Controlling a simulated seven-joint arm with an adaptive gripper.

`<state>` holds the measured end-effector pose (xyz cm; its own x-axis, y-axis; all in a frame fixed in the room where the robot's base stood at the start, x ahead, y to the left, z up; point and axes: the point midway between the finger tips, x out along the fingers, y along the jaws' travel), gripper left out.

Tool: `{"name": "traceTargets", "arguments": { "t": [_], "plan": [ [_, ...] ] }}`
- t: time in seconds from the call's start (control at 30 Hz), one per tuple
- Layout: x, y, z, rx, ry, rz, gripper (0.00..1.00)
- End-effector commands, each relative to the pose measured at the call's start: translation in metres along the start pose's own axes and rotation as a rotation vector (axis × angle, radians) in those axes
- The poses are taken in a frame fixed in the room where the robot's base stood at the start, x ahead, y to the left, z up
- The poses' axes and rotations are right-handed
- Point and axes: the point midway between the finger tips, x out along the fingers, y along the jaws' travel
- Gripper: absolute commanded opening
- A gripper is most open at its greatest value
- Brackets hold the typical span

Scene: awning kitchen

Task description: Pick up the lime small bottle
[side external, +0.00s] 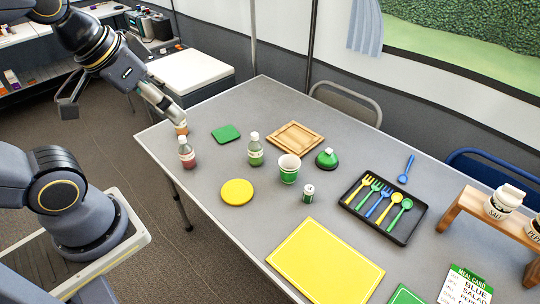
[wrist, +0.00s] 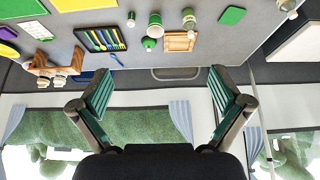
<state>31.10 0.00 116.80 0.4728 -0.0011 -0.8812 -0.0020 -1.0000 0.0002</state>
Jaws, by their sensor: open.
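The lime small bottle (side external: 255,149) appears to be the clear one with a pale cap and green-tinted contents. It stands upright on the grey table (side external: 215,215), between the green square and the wooden tray. It also shows in the upside-down wrist view (wrist: 190,19), near the top. My gripper (wrist: 161,82) is open and empty, its two green-padded fingers spread wide. In the side view my gripper is at the upper left, near the table's left corner and well apart from the lime bottle. Part of it is hard to make out there.
A red bottle (side external: 187,153) and a partly hidden orange bottle (side external: 181,127) stand left. A cup (side external: 289,168), green domed item (side external: 327,159) and small green-white container (side external: 308,193) stand right of the lime bottle. A cutlery tray (side external: 352,214) lies farther right.

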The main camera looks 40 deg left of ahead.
Motion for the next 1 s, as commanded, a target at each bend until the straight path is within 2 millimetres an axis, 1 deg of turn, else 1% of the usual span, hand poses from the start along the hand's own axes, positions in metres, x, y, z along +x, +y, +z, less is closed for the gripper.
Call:
{"name": "traceTargets", "arguments": {
  "t": [0.27, 0.37, 0.7, 0.73, 1.0],
  "plan": [
    [-0.0001, -0.0002, -0.0001, -0.001, -0.001, -0.001, 1.0],
    [-0.0001, -0.0002, -0.0001, -0.001, -0.001, -0.001, 0.92],
    [-0.0001, -0.0003, -0.0001, -0.002, -0.001, -0.001, 0.56],
    [-0.0001, -0.0003, -0.0001, -0.002, -0.001, -0.001, 0.55],
    [-0.0002, -0.0003, -0.0012, -0.003, 0.004, -0.001, 0.55]
  ]
}}
